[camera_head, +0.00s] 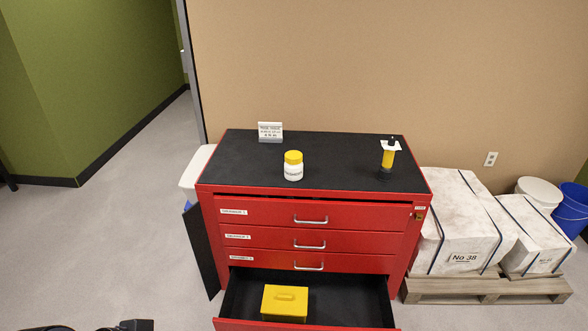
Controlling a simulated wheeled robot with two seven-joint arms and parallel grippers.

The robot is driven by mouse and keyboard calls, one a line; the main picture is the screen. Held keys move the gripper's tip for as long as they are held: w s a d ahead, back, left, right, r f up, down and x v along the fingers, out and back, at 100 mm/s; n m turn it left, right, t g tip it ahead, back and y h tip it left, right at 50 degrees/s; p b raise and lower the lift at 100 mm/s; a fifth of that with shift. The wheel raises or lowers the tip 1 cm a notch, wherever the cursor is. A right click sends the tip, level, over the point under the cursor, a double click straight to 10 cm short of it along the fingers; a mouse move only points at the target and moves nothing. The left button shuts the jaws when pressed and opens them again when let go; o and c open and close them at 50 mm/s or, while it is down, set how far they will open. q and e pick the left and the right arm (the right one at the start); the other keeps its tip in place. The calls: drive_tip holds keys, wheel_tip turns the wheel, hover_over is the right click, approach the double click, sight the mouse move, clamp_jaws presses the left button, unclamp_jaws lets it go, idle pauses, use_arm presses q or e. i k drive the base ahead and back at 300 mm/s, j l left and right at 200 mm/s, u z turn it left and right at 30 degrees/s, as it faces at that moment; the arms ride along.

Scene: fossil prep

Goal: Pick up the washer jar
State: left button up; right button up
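A small white jar with a yellow lid (293,166) stands upright on the black top of a red drawer cabinet (336,165), near the middle. Its label is too small to read, so I cannot confirm that it is the washer jar. Nothing touches it. A black part at the bottom left edge looks like a bit of my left gripper (138,325). It is far below and left of the jar, and its fingers are cut off by the frame. My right gripper is not in view.
The bottom drawer (245,300) is pulled open and holds a yellow box (285,302). Wrapped blocks (460,215) on a pallet (490,290) stand at right. Floor at left is clear.

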sight(293, 173)
drive_tip(key=i+j+u, duration=0.5)
drive_tip(key=i+u, duration=0.45)
drive_tip(key=i, duration=0.2)
